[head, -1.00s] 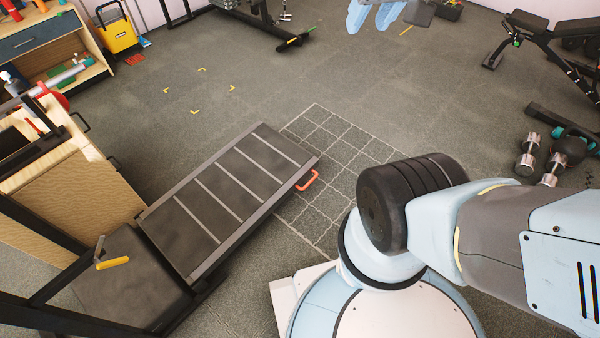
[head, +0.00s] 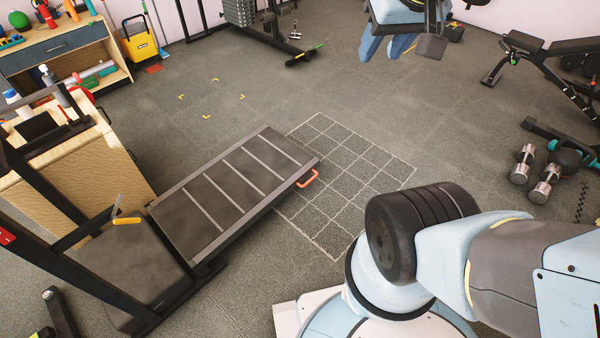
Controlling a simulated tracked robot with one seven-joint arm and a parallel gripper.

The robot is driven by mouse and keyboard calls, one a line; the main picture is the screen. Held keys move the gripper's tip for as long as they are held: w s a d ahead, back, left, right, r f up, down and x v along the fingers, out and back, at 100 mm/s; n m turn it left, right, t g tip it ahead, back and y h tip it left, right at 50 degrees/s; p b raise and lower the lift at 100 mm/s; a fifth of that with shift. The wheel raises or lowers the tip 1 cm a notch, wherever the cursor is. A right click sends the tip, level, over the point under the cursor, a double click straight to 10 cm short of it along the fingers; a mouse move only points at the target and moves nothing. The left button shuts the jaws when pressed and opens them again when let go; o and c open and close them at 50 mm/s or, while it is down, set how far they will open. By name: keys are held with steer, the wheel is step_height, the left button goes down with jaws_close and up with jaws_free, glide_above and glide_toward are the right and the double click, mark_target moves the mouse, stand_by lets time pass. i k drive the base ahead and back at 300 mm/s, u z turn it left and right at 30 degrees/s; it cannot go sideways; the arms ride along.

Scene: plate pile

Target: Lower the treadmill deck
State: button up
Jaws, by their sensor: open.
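The treadmill deck (head: 232,187), dark with pale cross strips, stretches out from the treadmill frame towards the floor grid. An orange handle (head: 308,179) sits at its outer end. I cannot tell whether that end touches the floor. A yellow-gripped lever (head: 126,221) is on the dark treadmill base (head: 135,265) at the lower left.
A white-lined grid (head: 345,175) marks bare floor beside the deck. Dumbbells (head: 522,165) and a bench (head: 545,52) stand at the right. A wooden cabinet (head: 120,160) stands behind the treadmill at the left. The middle floor is clear.

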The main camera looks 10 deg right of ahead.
mark_target(205, 211)
steer(key=z, duration=0.2)
steer(key=i, duration=0.9)
steer(key=u, duration=0.1)
